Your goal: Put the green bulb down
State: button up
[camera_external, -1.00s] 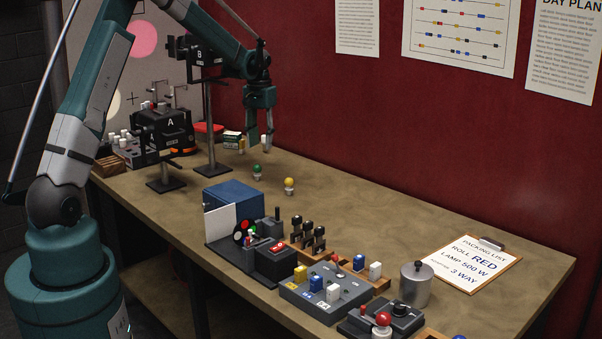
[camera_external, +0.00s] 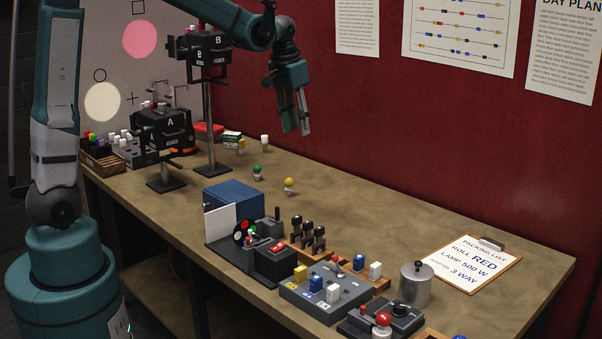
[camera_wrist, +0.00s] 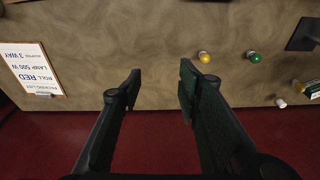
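In the wrist view the green bulb (camera_wrist: 254,57) lies at the upper right, beside the yellow bulb (camera_wrist: 204,57). My gripper (camera_external: 296,131) hangs in the air above the back part of the table, well above both bulbs. Its fingers are apart with nothing between them, as the wrist view also shows (camera_wrist: 161,80).
A small white piece (camera_external: 264,140) stands near the back edge. Lamps on stands (camera_external: 212,120) are at the left. A blue box (camera_external: 233,197) and a control panel (camera_external: 325,294) are nearer. A clipboard (camera_external: 471,262) lies at the right. The table middle is clear.

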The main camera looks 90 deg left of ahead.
jog(key=s+d+r+m+t, duration=0.1)
jog(key=d+r+m, duration=0.15)
jog(key=d, duration=1.15)
jog(key=d+r+m+t, duration=0.1)
jog(key=d+r, duration=0.2)
jog(key=d, duration=1.1)
jog(key=s+d+f+m+t, duration=0.1)
jog(key=s+d, duration=0.3)
jog(key=d, duration=0.3)
jog(key=s+d+f+m+t+h, duration=0.1)
jog(key=s+d, duration=0.3)
jog(key=d, duration=0.4)
jog(key=s+d+f+m+t, duration=0.1)
jog(key=s+d+m, duration=0.2)
jog(key=s+d, duration=0.2)
jog(key=d, duration=0.3)
jog(key=shift+d+f+h, duration=0.2)
jog(key=shift+h, duration=0.1)
notch_tip(320, 180, down, 6)
jog(key=b, duration=0.6)
